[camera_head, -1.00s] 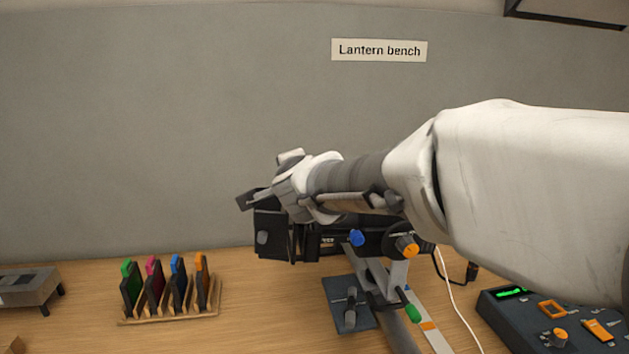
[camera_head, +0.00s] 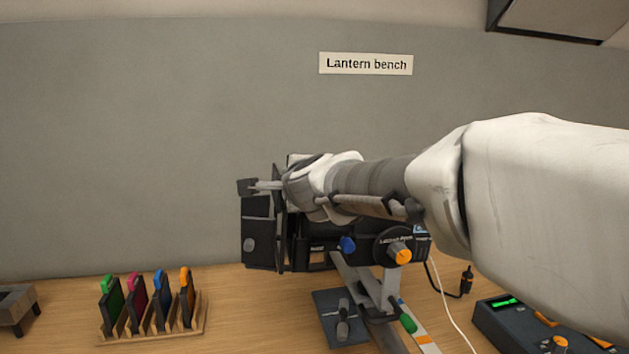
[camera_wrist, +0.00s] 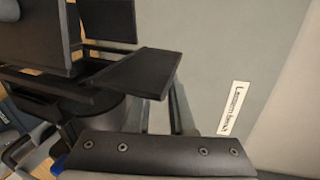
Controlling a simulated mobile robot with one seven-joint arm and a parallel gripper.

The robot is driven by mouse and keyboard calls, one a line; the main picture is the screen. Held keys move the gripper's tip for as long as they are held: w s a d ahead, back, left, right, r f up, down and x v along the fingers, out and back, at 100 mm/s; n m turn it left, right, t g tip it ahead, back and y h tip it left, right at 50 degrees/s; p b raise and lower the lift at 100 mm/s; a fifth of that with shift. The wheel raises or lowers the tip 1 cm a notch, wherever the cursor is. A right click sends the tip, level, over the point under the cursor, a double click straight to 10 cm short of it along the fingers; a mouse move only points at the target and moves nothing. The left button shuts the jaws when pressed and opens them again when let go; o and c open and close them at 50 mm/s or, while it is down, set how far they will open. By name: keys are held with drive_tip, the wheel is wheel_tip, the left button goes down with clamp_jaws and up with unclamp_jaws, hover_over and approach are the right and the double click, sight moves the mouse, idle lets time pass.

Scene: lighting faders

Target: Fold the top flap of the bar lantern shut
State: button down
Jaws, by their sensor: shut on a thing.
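The bar lantern (camera_head: 330,232) is a black housing on a grey bracket above the bench, with an orange knob and a blue knob on its near side. Dark flaps (camera_head: 257,238) stand at its left end. My gripper (camera_head: 262,187) reaches over the lantern from the right, its fingers at the upper left end. In the wrist view a dark flat plate, which looks like the top flap (camera_wrist: 137,72), sticks out tilted between my finger ends. My gripper is shut on it. My wrist and the plate itself hide most of the grip and the flap's hinge.
A wooden rack (camera_head: 150,332) with several coloured-tab filters stands at the left. A control console (camera_head: 500,325) stands at the lower right, with a white cable near it. The wall with the "Lantern bench" sign (camera_head: 366,64) rises behind.

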drive_tip(key=c, duration=0.8)
unclamp_jaws()
drive_tip(key=shift+o, duration=0.2)
drive_tip(key=p+v, duration=0.6)
drive_tip(key=v, duration=1.1)
drive_tip(key=shift+s+r, duration=0.1)
drive_tip(key=shift+s, duration=0.05)
